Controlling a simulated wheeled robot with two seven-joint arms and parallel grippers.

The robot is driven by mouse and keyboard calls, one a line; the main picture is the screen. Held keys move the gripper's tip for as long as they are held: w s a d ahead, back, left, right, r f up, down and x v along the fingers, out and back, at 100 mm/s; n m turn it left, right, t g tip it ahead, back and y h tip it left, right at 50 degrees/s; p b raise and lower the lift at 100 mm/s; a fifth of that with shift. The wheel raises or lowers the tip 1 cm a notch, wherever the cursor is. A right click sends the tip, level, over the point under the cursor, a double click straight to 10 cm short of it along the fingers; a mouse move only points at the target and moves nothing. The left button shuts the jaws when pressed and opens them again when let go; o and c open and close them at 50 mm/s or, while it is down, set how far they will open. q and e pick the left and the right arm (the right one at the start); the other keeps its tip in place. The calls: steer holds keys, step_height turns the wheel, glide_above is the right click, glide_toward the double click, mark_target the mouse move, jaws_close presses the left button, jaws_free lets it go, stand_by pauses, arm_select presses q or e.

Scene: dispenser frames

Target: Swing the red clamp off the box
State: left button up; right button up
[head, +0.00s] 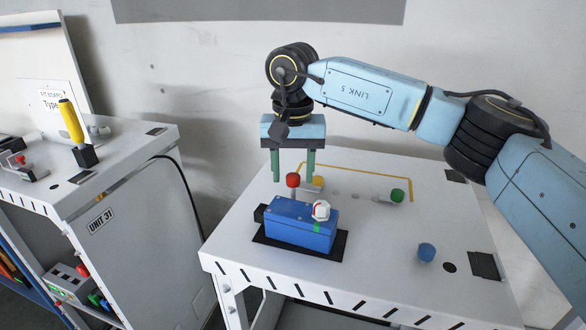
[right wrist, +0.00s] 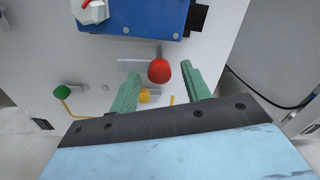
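The blue box (head: 290,232) sits on a dark pad on the white table. The red clamp's round knob (head: 292,180) stands upright at the far edge of the box; it also shows in the right wrist view (right wrist: 159,71). Whether its bar presses on the box I cannot tell. My right gripper (head: 293,179) points down at the knob with its green fingers apart. In the right wrist view the knob appears ahead of and between the fingertips (right wrist: 164,80), with gaps on both sides. The gripper holds nothing. My left gripper is out of view.
A white dial with a red mark (head: 321,210) is on the box. A yellow knob (head: 318,182) and a green-knobbed clamp (head: 397,195) stand behind it. A blue knob (head: 427,251) is at right. A side unit with a yellow handle (head: 71,121) stands left.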

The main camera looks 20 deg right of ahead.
step_height(320, 180, up, 13)
steer(key=b, duration=0.1)
steer(key=shift+r, duration=0.2)
stand_by(0.5)
